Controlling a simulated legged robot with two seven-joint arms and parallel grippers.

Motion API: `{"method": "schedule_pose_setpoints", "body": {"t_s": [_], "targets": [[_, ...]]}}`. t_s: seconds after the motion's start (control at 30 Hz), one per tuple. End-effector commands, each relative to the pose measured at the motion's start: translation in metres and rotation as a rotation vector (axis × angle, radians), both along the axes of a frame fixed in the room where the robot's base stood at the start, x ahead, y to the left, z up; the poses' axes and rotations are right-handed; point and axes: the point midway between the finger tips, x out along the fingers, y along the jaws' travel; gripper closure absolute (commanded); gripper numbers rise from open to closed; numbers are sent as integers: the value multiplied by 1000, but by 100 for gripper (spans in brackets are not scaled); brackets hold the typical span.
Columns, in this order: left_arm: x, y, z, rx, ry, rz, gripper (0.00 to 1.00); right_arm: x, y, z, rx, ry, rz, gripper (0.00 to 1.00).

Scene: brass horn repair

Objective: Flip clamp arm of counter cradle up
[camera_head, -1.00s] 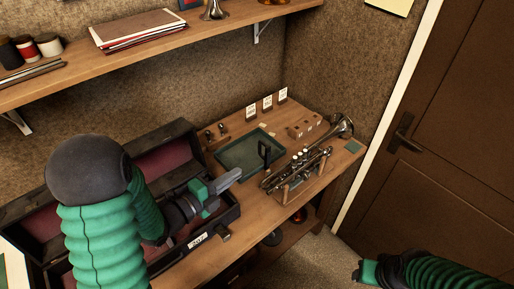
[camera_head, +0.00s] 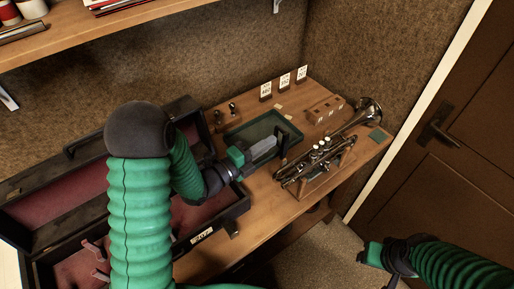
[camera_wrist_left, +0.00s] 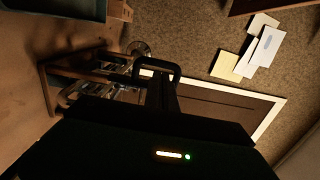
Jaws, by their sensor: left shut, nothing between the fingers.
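The counter cradle (camera_head: 309,189) stands on the counter with a silver trumpet (camera_head: 318,158) lying in it. Its black clamp arm (camera_head: 284,148) stands up at the cradle's left end, partly hidden by my gripper.
A green tray (camera_head: 290,127) lies behind the left gripper. A wooden block (camera_head: 325,109) and several small cards (camera_head: 285,83) stand at the back. An open, red-lined case (camera_head: 70,190) fills the left. A shelf (camera_head: 110,25) hangs above; a door (camera_head: 450,130) is at right.

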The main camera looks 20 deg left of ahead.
Motion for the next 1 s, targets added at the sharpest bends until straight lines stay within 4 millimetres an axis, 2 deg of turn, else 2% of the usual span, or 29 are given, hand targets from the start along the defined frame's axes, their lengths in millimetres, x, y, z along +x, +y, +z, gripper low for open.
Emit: {"method": "schedule_pose_setpoints", "body": {"t_s": [0.2, 0.5, 0.73, 0.8, 1.0], "targets": [[15, -11, 1, 0, -1, -2, 100, 0, 0, 6, 0, 0, 0, 51], [17, -11, -1, -1, 1, -1, 100, 0, 0, 4, 0, 0, 0, 51], [24, 2, -10, -141, 92, 1, 100, 0, 0, -18, 0, 0, 0, 51], [27, 7, -15, -174, 113, 2, 100, 0, 0, -31, 0, 0, 0, 51], [30, 11, -11, -175, 117, 1, 100, 0, 0, -34, 0, 0, 0, 51]]}}
